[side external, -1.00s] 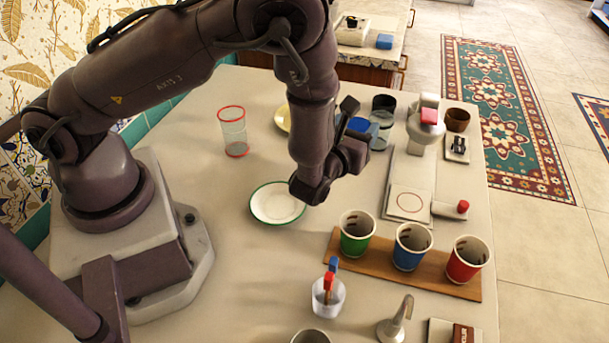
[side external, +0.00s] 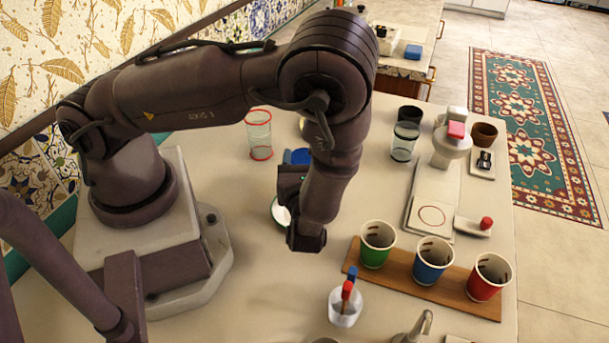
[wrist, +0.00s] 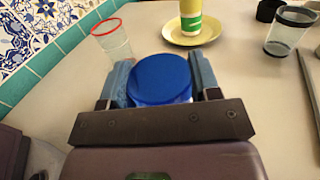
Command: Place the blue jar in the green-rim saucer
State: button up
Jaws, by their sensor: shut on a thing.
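The blue jar (wrist: 162,80) is between the two fingers of my gripper (wrist: 162,78) in the wrist view, its blue lid facing the camera. In the side view, part of the blue jar (side external: 300,156) shows beside my wrist, and my gripper (side external: 292,172) is partly hidden by the arm. The green-rim saucer (side external: 281,214) lies on the table, mostly hidden behind my wrist, with its left part showing. The jar appears above the table near the saucer's far side; the exact gap cannot be told. The saucer is not visible in the wrist view.
A red-rim glass (side external: 260,135) stands behind to the left. A yellow saucer (wrist: 192,35) holds a yellow and green container (wrist: 190,15). A dark-rim glass (side external: 404,142) stands right. A wooden board (side external: 398,275) with paper cups and a red-and-blue-stick cup (side external: 346,306) are in front.

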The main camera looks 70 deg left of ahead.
jog(key=shift+f, duration=1.6)
jog(key=shift+f, duration=0.1)
jog(key=shift+f, duration=0.4)
jog(key=o, duration=1)
jog(key=shift+r, duration=0.15)
jog(key=shift+r, duration=0.25)
jog(key=v, duration=1.1)
jog(key=shift+s+d, duration=0.1)
jog(key=shift+d, duration=0.15)
jog(key=shift+s+d, duration=0.1)
jog(key=shift+d, duration=0.1)
